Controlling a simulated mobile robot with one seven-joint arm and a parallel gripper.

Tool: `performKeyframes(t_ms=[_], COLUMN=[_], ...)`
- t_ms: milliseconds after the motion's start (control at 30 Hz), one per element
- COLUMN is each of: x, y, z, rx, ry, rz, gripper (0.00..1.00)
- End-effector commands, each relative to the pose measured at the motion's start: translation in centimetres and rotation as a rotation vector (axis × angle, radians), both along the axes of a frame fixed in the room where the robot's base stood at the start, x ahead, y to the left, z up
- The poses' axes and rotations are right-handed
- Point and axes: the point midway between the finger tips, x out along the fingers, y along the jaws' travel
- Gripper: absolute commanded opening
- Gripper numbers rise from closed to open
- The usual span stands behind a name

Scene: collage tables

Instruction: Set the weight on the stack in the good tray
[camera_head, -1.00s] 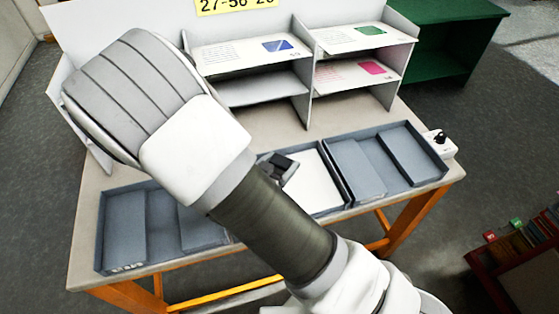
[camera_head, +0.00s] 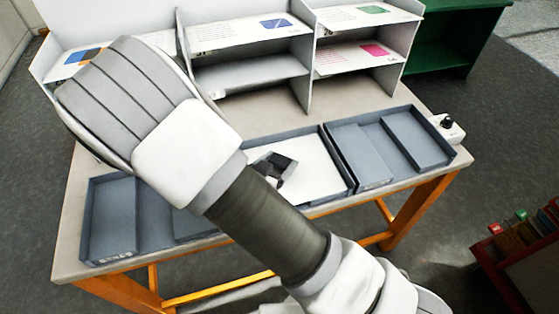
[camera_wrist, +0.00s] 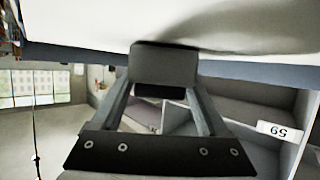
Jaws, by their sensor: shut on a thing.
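My gripper (camera_head: 273,170) is over the middle tray, partly hidden behind my arm in the head view. In the wrist view it is shut on the weight (camera_wrist: 165,63), a dark grey block between the fingertips. The white paper stack (camera_head: 315,172) lies in the middle tray (camera_head: 345,176), and its pale surface (camera_wrist: 230,22) fills the top of the wrist view. The weight is very close to this surface, with a shadow beside it. I cannot tell whether they touch. No label marking the good tray is readable.
A grey compartment tray (camera_head: 87,225) is at the left and another (camera_head: 445,150) at the right, both without paper. Shelves (camera_head: 250,72) with printed sheets stand behind. A small white box with a black knob (camera_head: 447,127) sits at the table's right end.

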Motion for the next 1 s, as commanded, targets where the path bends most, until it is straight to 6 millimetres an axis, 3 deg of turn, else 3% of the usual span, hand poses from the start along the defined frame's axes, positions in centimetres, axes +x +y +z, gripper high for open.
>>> performKeyframes(t_ms=[33,67,167,567,1000], x=[0.0,0.1,0.0,-1.1,-9.3], y=[0.0,0.0,0.0,0.7,5.3], z=[0.1,0.1,0.1,0.6,4.7], rx=[-0.001,-0.001,0.000,0.002,0.002], ry=[-0.003,-0.003,-0.002,0.000,0.000], rz=[0.000,0.000,0.000,0.003,0.005], gripper=[0.00,0.83,1.00,1.00,1.00])
